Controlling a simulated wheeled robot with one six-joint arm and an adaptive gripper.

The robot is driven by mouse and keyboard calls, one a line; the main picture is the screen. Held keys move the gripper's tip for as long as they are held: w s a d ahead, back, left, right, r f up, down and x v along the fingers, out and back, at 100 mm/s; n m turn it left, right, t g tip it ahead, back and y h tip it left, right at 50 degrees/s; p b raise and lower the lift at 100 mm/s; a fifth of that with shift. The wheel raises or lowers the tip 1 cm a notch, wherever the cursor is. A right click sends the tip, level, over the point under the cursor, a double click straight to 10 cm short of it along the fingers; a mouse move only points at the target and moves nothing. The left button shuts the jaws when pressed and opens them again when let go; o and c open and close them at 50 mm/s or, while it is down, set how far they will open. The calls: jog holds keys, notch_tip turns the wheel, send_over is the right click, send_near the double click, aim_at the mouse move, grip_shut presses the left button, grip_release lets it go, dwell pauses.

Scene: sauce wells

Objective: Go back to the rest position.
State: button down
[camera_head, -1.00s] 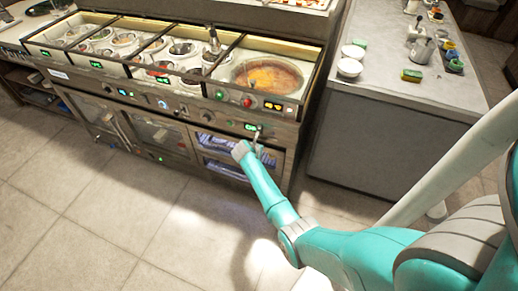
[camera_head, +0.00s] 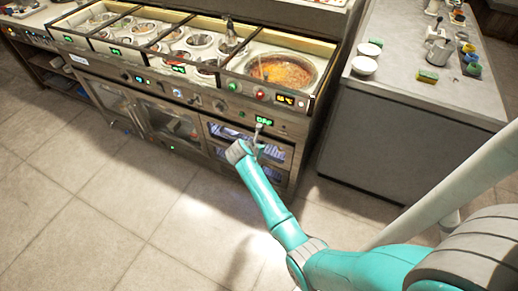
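My gripper (camera_head: 258,143) is at the end of my teal arm, in front of the cooking counter's front panel, below the large round well. It is small and partly hidden by my wrist, so I cannot tell whether its fingers are open or shut. I see no held object. The large well (camera_head: 281,73) holds orange-brown sauce.
The sauce well counter (camera_head: 190,92) stands ahead, with several smaller wells at its left. The tiled floor (camera_head: 110,210) at the left is clear.

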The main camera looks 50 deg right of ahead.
jog(key=shift+s+a+r, duration=0.2)
jog(key=shift+a+r, duration=0.25)
jog(key=shift+a, duration=0.05)
jog(key=s+a+f+m+t+y, duration=0.1)
jog(key=s+a+f+m+t, duration=0.15)
jog(key=s+a, duration=0.3)
jog(key=s+a+f+m+t+y, duration=0.1)
jog(key=s+a+f, duration=0.3)
jog(key=s+a, duration=0.15)
jog(key=s+a+r+m+t+y, duration=0.1)
jog(key=s+a+m+t+y, duration=0.3)
jog(key=s+a, duration=0.65)
jog(key=s+a+r+m+t+y, duration=0.1)
jog(key=s+a+r+m, duration=0.25)
jog(key=s+r, duration=0.3)
jog(key=s+a+r+m+t, duration=0.1)
jog(key=s+a+r+m, duration=0.3)
jog(key=s, duration=0.3)
jog(key=s+r+m+t, duration=0.1)
jog(key=s+r+m, duration=0.2)
jog(key=r, duration=0.5)
jog(key=s+a+r+m+t+y, duration=0.1)
jog(key=s+r+m, duration=0.2)
jog(key=r, duration=0.5)
jog(key=shift+s+a+m+y, duration=0.15)
jog(key=shift+s+m+y, duration=0.15)
jog(key=shift+s, duration=0.4)
jog(key=shift+t, duration=0.25)
